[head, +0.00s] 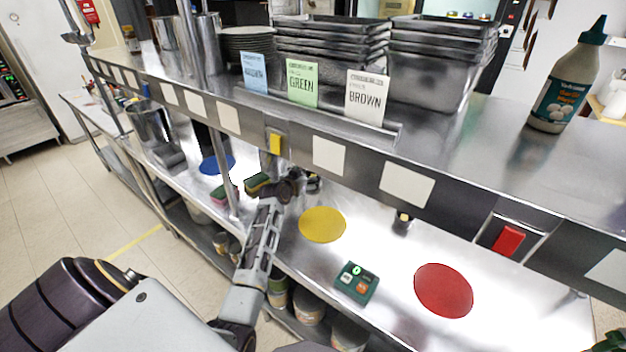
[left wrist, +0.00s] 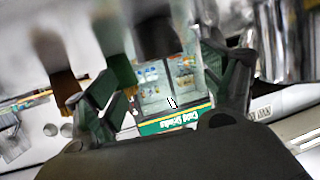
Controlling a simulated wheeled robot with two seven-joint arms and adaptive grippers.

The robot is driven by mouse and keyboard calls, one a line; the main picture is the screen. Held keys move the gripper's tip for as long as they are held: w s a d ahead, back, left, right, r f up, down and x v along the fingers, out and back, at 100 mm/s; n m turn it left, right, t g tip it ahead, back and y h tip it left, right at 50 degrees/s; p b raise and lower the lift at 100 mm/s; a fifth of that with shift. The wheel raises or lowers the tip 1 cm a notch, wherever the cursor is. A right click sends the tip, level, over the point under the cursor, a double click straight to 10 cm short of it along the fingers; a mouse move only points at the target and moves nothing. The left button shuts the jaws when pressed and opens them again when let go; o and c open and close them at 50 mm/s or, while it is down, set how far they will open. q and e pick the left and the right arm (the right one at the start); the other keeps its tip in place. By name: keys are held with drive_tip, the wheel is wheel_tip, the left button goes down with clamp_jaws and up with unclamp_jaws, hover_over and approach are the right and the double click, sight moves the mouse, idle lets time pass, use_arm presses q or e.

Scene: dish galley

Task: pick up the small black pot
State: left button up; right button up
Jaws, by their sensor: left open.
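A small dark pot-like thing with a pale top (head: 402,222) stands on the lower counter, under the shelf edge, between the yellow and red discs. It looks like the small black pot, but it is tiny in the head view. My left gripper (head: 292,187) is open under the shelf, left of it and apart from it. In the left wrist view the left gripper's green-padded fingers (left wrist: 170,95) are spread with nothing held between them. A dark green and black part at the bottom right corner looks like my right gripper (head: 609,342), mostly cut off.
The steel shelf (head: 480,135) overhangs the counter. A yellow disc (head: 322,224), red disc (head: 443,290), blue disc (head: 217,163) and green button box (head: 356,283) lie below. Sponges (head: 226,193) are near the left gripper. A sauce bottle (head: 567,85) stands on the shelf.

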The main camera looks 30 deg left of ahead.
sight(312, 174)
use_arm(q)
drive_tip(key=shift+f+x, duration=0.2)
drive_tip(key=shift+x, duration=2.3)
drive_tip(key=c, duration=1.2)
